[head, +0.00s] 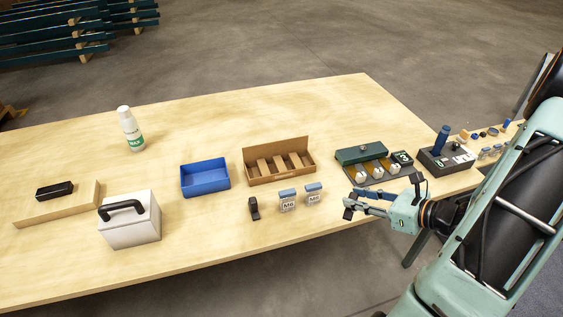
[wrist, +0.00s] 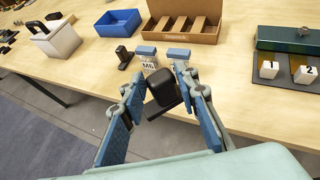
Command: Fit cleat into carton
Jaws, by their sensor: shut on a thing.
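My gripper (head: 354,202) is shut on a small black cleat (wrist: 163,92) and holds it in the air off the table's front edge. The cleat looks tilted between the blue finger pads in the wrist view. The brown carton (head: 281,178) stands open on the table, with its back flap up and slanted dividers between its compartments. It is beyond and left of my gripper in the head view, and at the top of the wrist view (wrist: 182,32). A second black cleat-like piece (head: 254,208) stands on the table in front of the carton.
Two blue-topped labelled boxes (head: 287,201) stand between my gripper and the carton. A blue tray (head: 205,178) is left of the carton. A green-lidded case with numbered blocks (head: 362,155) is to its right. A white handled box (head: 131,225) stands further left.

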